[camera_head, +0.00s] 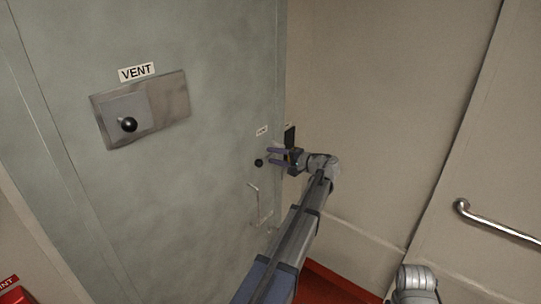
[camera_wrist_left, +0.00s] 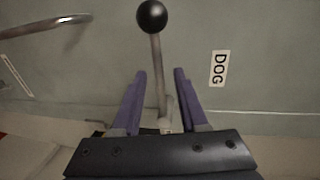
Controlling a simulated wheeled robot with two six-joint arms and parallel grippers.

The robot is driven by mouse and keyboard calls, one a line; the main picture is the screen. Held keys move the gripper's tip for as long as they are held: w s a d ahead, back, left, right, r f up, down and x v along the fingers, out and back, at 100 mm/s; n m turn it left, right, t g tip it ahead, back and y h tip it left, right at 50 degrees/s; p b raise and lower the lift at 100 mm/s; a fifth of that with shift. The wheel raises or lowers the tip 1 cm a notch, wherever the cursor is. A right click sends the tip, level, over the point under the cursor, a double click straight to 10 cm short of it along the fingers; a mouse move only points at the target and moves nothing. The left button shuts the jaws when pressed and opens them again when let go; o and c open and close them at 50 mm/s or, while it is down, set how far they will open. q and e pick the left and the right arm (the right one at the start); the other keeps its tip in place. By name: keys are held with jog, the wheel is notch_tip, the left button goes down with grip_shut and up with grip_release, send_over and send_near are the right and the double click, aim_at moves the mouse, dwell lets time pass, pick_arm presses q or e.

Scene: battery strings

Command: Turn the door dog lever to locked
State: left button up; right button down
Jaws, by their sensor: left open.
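The dog lever is a thin metal rod with a black ball knob. Its knob (camera_head: 258,162) shows near the right edge of the grey door (camera_head: 215,60). In the left wrist view the lever (camera_wrist_left: 158,75) runs up from its pivot between my fingers, and the ball lies beyond the fingertips. My left gripper (camera_head: 269,155) is open; its purple fingers (camera_wrist_left: 154,80) stand on either side of the rod, with gaps visible. A DOG label (camera_wrist_left: 219,68) is on the door to the right in the wrist view. The right gripper is not in view.
A pull handle (camera_head: 257,208) is on the door below the lever; a bar also shows top left in the left wrist view. A VENT panel (camera_head: 172,98) with a black knob is at upper left. A grab rail (camera_head: 490,222) is on the right wall.

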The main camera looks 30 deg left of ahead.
pick_arm(q)
jog(key=p+v, duration=0.1)
jog(key=v, duration=0.5)
dwell(0.3)
jog(key=s+d+f+m+h+b, duration=0.1)
jog(key=s+d+f+h+b, duration=0.25)
jog(key=s+d+f, duration=0.5)
jog(key=s+d+f+h+b, duration=0.2)
jog(key=s+d+f+h, duration=0.35)
jog(key=d+f, duration=0.5)
jog(key=s+d+f+m+h+b, duration=0.1)
jog(key=s+d+f+h, duration=0.1)
jog(key=s+d, duration=0.6)
jog(key=s+d+f+g+h+b, duration=0.1)
jog(key=s+d+f+h+b, duration=0.1)
jog(key=s+d+f, duration=0.3)
jog(key=s+d+h, duration=0.1)
jog(key=s+d, duration=0.2)
jog(key=d, duration=0.1)
jog(key=shift+d+f+m+h, duration=0.2)
jog(key=shift+d+m+h, duration=0.1)
jog(key=shift+m, duration=0.1)
